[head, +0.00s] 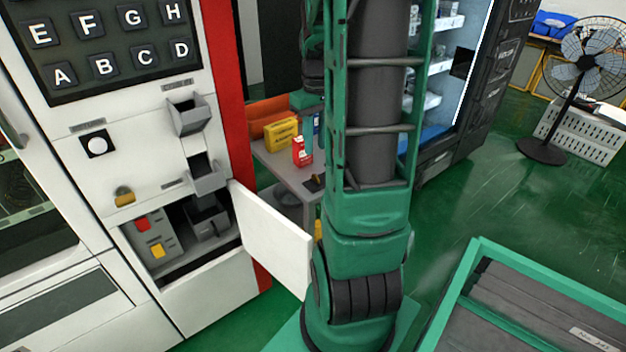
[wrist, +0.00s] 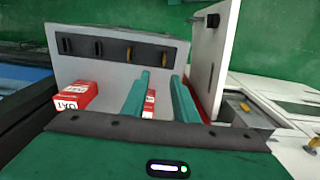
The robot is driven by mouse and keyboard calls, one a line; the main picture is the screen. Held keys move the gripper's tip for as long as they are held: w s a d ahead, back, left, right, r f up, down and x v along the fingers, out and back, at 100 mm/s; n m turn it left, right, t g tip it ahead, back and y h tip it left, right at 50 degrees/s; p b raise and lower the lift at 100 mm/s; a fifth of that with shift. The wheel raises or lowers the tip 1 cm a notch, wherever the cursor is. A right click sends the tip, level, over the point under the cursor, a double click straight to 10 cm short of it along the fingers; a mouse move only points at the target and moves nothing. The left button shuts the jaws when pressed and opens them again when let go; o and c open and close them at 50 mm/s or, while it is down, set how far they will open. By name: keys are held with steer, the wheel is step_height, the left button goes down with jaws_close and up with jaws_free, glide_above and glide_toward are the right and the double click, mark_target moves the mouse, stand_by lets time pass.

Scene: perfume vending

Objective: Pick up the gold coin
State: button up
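I cannot clearly pick out a gold coin in either view. In the wrist view a small gold piece (wrist: 160,57) sits at the right end of a dark strip (wrist: 118,47) on a pale grey surface; it is too small to identify. Another small yellowish spot (wrist: 245,107) shows in a grey box at the right. My gripper (wrist: 159,78) is open, with its two green fingers apart and nothing held between them. The gold piece shows beyond the fingertips, between them in the picture.
The white machine's small door (head: 272,236) stands open, before a compartment with a red button (head: 143,224). A brass padlock (head: 124,196) is above it. A grey table (head: 283,172) holds a red box (head: 302,152) and a yellow box (head: 281,133). Green floor is open at right.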

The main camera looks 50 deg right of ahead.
mark_target(315, 179)
step_height(315, 179, down, 4)
steer(key=shift+a+r, duration=0.1)
steer(key=shift+r, duration=0.05)
steer(key=shift+s+a+f, duration=0.1)
steer(key=shift+a+f, duration=0.1)
steer(key=shift+f, duration=1.25)
steer(key=shift+s+a+f, duration=0.1)
steer(key=shift+a+f, duration=0.05)
steer(key=shift+f, duration=1.25)
jaws_close()
